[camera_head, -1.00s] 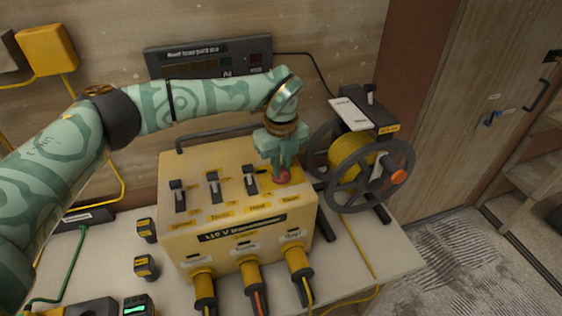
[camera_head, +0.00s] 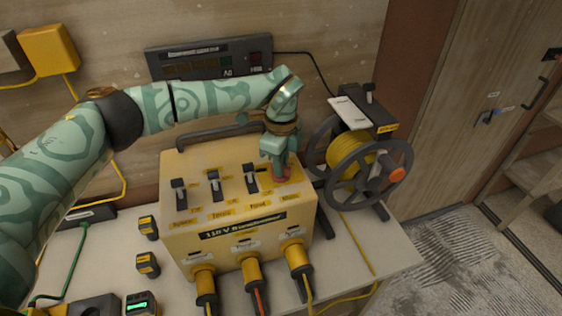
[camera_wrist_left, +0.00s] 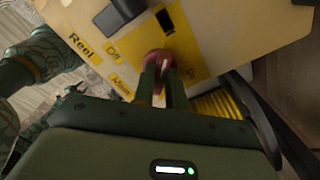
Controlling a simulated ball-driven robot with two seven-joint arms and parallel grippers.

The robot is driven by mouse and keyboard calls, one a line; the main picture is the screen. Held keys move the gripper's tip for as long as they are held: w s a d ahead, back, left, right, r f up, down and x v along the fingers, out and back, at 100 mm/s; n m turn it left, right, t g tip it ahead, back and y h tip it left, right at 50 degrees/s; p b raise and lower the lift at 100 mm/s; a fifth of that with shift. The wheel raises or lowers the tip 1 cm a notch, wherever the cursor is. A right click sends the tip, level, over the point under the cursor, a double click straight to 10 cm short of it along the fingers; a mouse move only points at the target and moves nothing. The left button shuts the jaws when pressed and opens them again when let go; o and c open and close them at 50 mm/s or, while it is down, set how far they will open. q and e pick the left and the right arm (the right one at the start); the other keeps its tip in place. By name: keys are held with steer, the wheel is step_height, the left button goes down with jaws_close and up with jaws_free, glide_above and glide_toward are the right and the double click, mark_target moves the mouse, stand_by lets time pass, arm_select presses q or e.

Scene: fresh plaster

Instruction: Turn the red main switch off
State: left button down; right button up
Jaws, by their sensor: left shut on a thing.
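The red main switch (camera_head: 281,176) is a round knob on a yellow plate at the right end of the top of the yellow transformer box (camera_head: 240,218). My left gripper (camera_head: 280,168) comes down on it from above and is shut on it. In the left wrist view the red switch (camera_wrist_left: 157,62) sits between the two green fingers (camera_wrist_left: 161,85), which hide part of it. The exact angle of the switch is hard to tell. My right gripper is not in view.
Several black lever switches (camera_head: 214,184) stand in a row left of the red switch. A cable reel (camera_head: 360,160) with yellow cable stands close on the right. Yellow plugs (camera_head: 252,270) stick out of the box front. A dark panel (camera_head: 208,58) hangs on the wall behind.

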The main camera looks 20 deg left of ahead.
arm_select(q)
steer(key=shift+w+r, duration=0.1)
steer(key=shift+r, duration=0.05)
steer(key=c, duration=1.4)
jaws_free()
steer(key=shift+c, duration=0.2)
step_height(320, 180, up, 16)
steer(key=b, duration=0.1)
